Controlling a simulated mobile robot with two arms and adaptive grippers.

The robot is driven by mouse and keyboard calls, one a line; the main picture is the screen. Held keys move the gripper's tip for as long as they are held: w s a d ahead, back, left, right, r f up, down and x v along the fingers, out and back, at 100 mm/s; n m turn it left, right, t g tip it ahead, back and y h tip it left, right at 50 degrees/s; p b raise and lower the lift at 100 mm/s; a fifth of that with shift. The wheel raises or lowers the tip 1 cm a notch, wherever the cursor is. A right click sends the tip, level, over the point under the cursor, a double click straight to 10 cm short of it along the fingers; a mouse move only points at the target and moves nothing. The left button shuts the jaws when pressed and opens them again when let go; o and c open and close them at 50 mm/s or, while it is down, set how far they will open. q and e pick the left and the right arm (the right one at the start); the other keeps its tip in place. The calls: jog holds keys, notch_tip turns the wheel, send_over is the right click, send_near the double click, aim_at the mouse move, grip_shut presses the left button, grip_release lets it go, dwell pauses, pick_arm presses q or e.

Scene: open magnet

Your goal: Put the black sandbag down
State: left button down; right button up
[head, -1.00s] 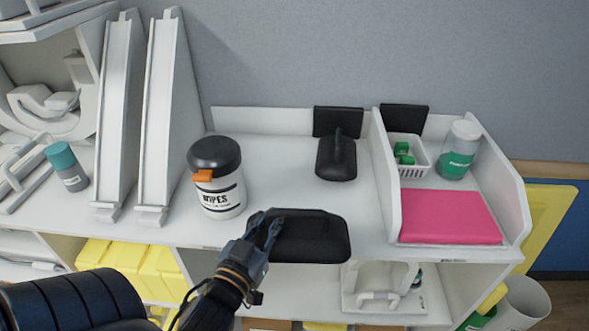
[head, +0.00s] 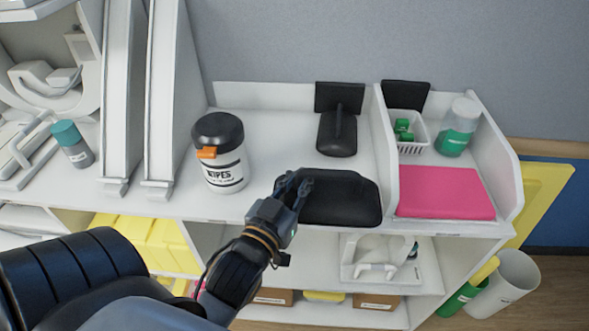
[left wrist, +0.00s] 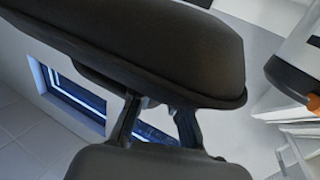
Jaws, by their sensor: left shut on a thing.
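A black sandbag (head: 341,197) is at the front edge of the white shelf top in the head view. My left gripper (head: 292,190) is shut on its left end. In the left wrist view the black sandbag (left wrist: 150,45) fills the upper part, with the fingers of my left gripper (left wrist: 158,122) against it. I cannot tell whether the bag touches the shelf top or hangs just above it. A second black bag (head: 337,134) lies farther back on the shelf top. My right gripper is not in view.
A wipes tub (head: 222,160) stands left of the sandbag. A white divider (head: 388,150) rises at the right, beside a pink pad (head: 445,192), a white basket (head: 408,133) and a green-labelled bottle (head: 458,127). Shelf top between the bag and the rear one is clear.

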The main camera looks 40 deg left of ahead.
pick_arm(q)
jog(key=w+a+f+b, duration=0.1)
jog(key=w+a+f, duration=0.1)
jog(key=w+f, duration=0.1)
jog(key=w+a+f+b, duration=0.1)
jog(key=w+a+f, duration=0.1)
jog(key=w+f, duration=0.2)
jog(key=w+a+f+b, duration=0.1)
jog(key=w+a+f, duration=0.2)
jog(key=w+f, duration=0.1)
jog(key=shift+w+f, duration=0.2)
jog(key=shift+f, duration=0.2)
jog(key=shift+f+b, duration=0.15)
jog(key=shift+b, duration=0.15)
jog(key=c, duration=1.8)
grip_release()
jog(key=shift+s+f, duration=0.1)
jog(key=shift+f, duration=0.3)
jog(key=o, duration=0.5)
jog(key=shift+s+r, duration=0.1)
